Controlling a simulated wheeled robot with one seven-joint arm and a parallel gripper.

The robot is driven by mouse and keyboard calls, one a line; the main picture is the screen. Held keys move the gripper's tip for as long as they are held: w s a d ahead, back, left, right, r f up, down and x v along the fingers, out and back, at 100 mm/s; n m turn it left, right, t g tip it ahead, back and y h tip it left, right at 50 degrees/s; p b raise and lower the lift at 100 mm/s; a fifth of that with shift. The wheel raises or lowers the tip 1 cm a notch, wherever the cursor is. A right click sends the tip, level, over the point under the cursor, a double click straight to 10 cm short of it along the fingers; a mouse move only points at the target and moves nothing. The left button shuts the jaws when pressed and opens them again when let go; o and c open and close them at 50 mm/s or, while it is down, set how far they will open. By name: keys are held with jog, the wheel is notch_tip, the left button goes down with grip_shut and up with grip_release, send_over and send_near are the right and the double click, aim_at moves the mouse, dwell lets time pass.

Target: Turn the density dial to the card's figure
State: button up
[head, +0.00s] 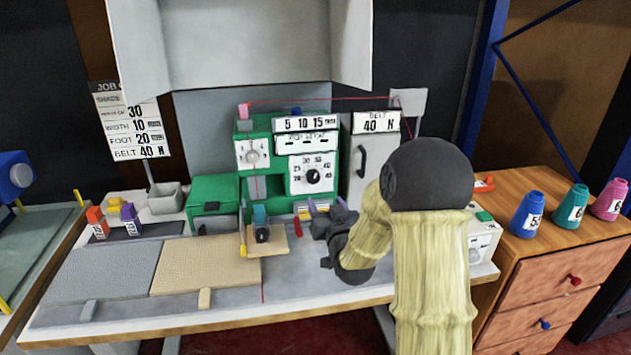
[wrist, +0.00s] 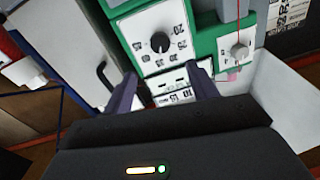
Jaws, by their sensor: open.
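The density dial (head: 313,176) is a black round knob on a white plate of figures, on the front of a green machine. The dial also shows in the wrist view (wrist: 160,42), upper middle, turned round; its pointer is too small to read surely. The job card (head: 130,125) hangs at the left; its rows show 30, 10, 20 and 40, and the label beside 30 is too blurred to read surely. My gripper (wrist: 165,84) is open and empty, its two dark fingers apart, with the dial beyond them. In the head view my arm stands right of the dial, below it.
A second, white knob (head: 252,157) sits left of the dial. A grey cabinet with a black handle (head: 361,162) and a belt display (head: 376,122) stand right. A red thread runs overhead. Mats (head: 207,268) and a presser block cover the bench; its front right is partly clear.

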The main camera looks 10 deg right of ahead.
aim_at(314, 179)
jog(key=w, duration=0.7)
jog(key=w+p, duration=0.1)
jog(key=w, duration=0.3)
jog(key=shift+w+a, duration=0.3)
jog(key=c, duration=1)
jog(key=shift+n+b, duration=0.4)
jog(key=shift+b, duration=0.1)
jog(key=n+b, duration=0.2)
jog(key=n, duration=0.1)
jog(key=shift+f+b, duration=0.1)
jog(key=shift+b, duration=0.25)
jog(key=shift+n+b, duration=1.1)
jog(key=shift+n, duration=0.8)
